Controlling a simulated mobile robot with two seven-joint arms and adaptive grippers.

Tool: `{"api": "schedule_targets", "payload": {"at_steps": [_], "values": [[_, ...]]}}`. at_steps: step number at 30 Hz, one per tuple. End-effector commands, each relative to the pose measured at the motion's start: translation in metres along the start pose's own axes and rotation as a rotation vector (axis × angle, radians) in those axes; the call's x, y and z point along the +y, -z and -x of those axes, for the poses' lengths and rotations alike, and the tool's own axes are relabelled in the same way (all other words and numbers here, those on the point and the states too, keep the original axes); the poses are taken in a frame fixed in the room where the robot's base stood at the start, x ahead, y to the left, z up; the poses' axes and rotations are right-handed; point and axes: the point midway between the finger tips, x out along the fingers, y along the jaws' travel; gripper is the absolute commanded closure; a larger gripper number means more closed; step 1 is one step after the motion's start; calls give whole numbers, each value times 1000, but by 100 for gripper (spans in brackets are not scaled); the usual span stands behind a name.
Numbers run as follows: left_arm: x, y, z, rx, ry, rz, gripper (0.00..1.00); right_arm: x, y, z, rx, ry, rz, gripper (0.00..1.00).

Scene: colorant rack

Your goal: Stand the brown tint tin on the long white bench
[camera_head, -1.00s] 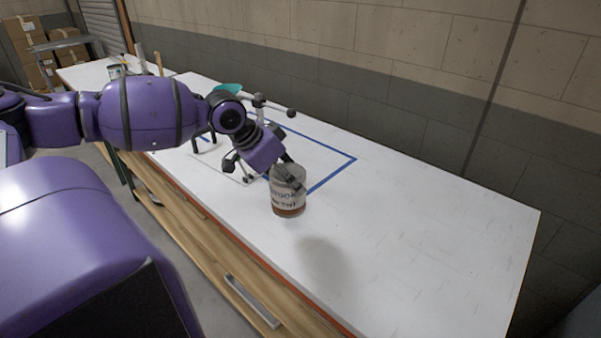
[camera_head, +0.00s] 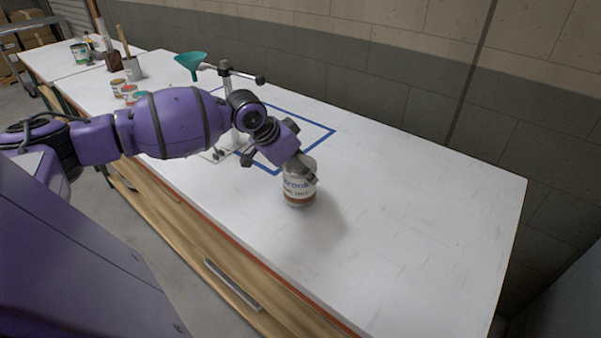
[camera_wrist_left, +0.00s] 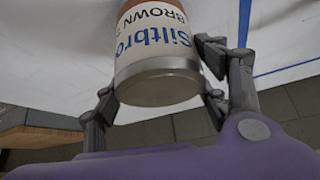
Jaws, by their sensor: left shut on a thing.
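The brown tint tin (camera_head: 299,190) has a white label with blue and dark lettering and a brown band at its foot. My left gripper (camera_head: 304,168) is shut on its upper part, over the front half of the long white bench (camera_head: 420,220). The tin looks upright, with its shadow close beside its foot; I cannot tell whether the foot touches the bench. In the left wrist view, the tin (camera_wrist_left: 158,50) appears upside down between the fingers of the left gripper (camera_wrist_left: 160,95), its metal rim toward the wrist. My right gripper is not in view.
A stand (camera_head: 228,100) with a teal funnel (camera_head: 191,65) stands behind my left arm, by a blue tape outline (camera_head: 318,143). Several small tins (camera_head: 130,92) and a brush pot (camera_head: 132,69) are further left. The bench's right part is clear; a wall runs behind.

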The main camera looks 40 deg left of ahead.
Motion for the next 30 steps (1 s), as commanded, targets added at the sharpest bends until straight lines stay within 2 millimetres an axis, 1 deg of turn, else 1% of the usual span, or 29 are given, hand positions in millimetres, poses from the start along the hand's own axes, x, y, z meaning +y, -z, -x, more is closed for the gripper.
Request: {"api": "schedule_targets", "payload": {"at_steps": [1, 3, 12, 13, 17, 27, 30], "values": [[0, -4, -7, 1, -1, 0, 71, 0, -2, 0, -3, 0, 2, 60], [0, -7, -12, 3, 0, -1, 71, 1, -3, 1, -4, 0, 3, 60], [0, -8, -13, 3, 0, -1, 71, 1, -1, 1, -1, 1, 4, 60], [0, -9, -14, 1, 0, -1, 32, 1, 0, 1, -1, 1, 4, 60], [0, -9, -14, 1, 0, -1, 14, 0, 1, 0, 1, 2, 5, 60], [0, -9, -13, 1, 0, -1, 14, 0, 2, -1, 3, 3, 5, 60], [0, -8, -8, 1, 1, -1, 14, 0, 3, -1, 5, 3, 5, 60]]}}
